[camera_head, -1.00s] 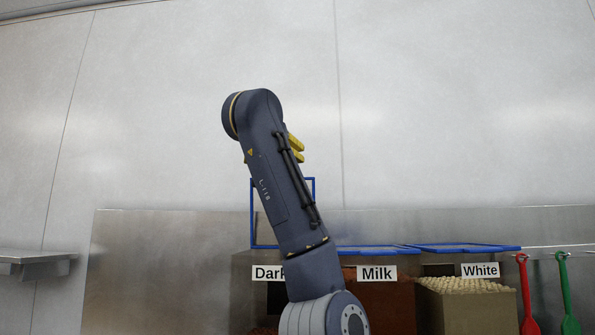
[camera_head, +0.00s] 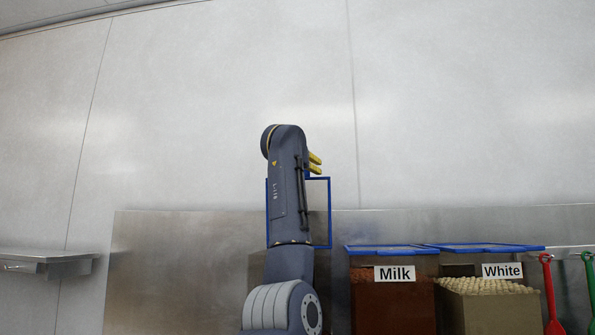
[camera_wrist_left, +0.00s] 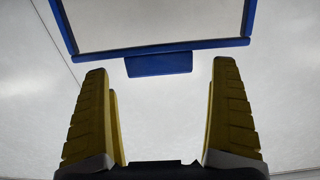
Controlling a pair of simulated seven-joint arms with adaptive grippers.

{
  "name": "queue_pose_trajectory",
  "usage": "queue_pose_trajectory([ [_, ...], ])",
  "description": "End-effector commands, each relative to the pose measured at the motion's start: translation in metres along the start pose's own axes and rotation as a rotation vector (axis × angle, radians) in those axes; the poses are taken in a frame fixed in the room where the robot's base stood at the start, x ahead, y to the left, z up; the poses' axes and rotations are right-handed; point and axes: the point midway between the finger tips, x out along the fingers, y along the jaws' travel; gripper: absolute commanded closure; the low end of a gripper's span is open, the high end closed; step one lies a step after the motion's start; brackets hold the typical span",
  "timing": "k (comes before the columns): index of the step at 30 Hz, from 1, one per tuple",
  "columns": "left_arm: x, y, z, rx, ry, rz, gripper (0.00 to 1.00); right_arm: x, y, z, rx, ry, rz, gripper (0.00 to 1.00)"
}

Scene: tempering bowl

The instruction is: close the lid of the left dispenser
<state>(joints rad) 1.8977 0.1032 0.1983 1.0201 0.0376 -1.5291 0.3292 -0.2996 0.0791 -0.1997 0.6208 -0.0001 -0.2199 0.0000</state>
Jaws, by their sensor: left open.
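The left dispenser's lid (camera_head: 329,212) is a blue-rimmed clear panel standing upright, open, behind my left arm in the head view. The dispenser body and its label are hidden by that arm. My left gripper (camera_head: 315,163) has yellow fingers that show just above the lid's top edge. In the left wrist view the fingers of my left gripper (camera_wrist_left: 161,67) are spread with nothing between them. The lid's blue rim (camera_wrist_left: 150,50) and its tab (camera_wrist_left: 158,65) show ahead, beyond the fingertips. I cannot tell whether they touch. My right gripper is not in view.
The Milk dispenser (camera_head: 390,305) and the White dispenser (camera_head: 490,310) stand to the right under flat blue-rimmed lids. A red utensil (camera_head: 549,290) and a green one (camera_head: 589,270) hang farther right. A metal shelf (camera_head: 45,257) is at the left. The wall above is clear.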

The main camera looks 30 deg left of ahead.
Motion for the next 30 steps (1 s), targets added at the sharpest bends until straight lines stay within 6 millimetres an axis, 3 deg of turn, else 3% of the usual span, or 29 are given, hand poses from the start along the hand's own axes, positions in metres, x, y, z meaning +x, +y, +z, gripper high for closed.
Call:
queue_pose_trajectory([
  [9, 0.02, 0.0, 0.0, 0.001, 0.0, 0.0, 0.06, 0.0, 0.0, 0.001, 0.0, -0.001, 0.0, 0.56],
  [23, 0.024, 0.0, 0.0, 0.0, 0.001, 0.001, 0.06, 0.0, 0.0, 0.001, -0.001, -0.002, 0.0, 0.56],
  [30, 0.024, 0.0, 0.0, 0.0, 0.0, 0.001, 0.34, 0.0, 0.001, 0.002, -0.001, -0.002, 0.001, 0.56],
])
